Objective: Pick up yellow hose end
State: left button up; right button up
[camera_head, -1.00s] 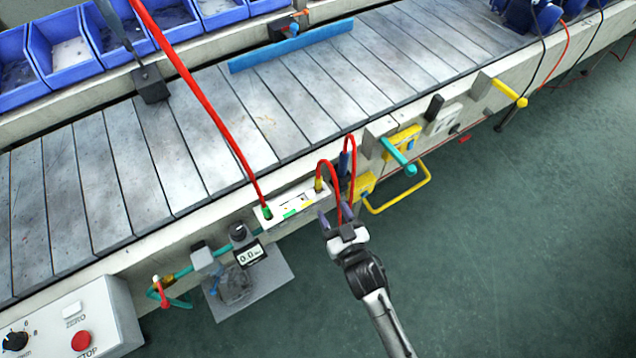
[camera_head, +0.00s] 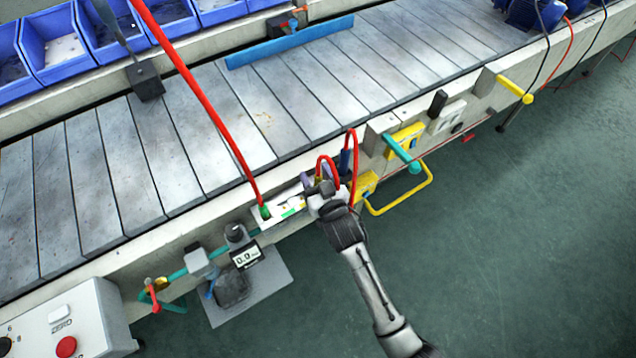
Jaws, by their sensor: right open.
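A short red hose (camera_head: 355,150) loops at the front face of the line. Its yellow end, at the right part of the white panel (camera_head: 268,222), is now mostly hidden by my right gripper. Its other end is at a dark blue fitting (camera_head: 345,162) just to the right. My right gripper (camera_head: 315,178) is open, with its purple fingertips at the hose loop beside the panel. Whether the fingers are around the yellow end or touch it, I cannot tell. My left gripper is not in view.
A long red hose runs up from a green end (camera_head: 264,211) on the panel. A teal handle (camera_head: 402,154) and a yellow bar handle (camera_head: 408,204) stick out to the right. A gauge (camera_head: 247,257) and a control box (camera_head: 70,328) are lower left. The floor at right is clear.

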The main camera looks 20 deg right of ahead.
jog(key=shift+w, duration=0.2)
jog(key=shift+s, duration=0.1)
grip_shut()
dwell(0.5)
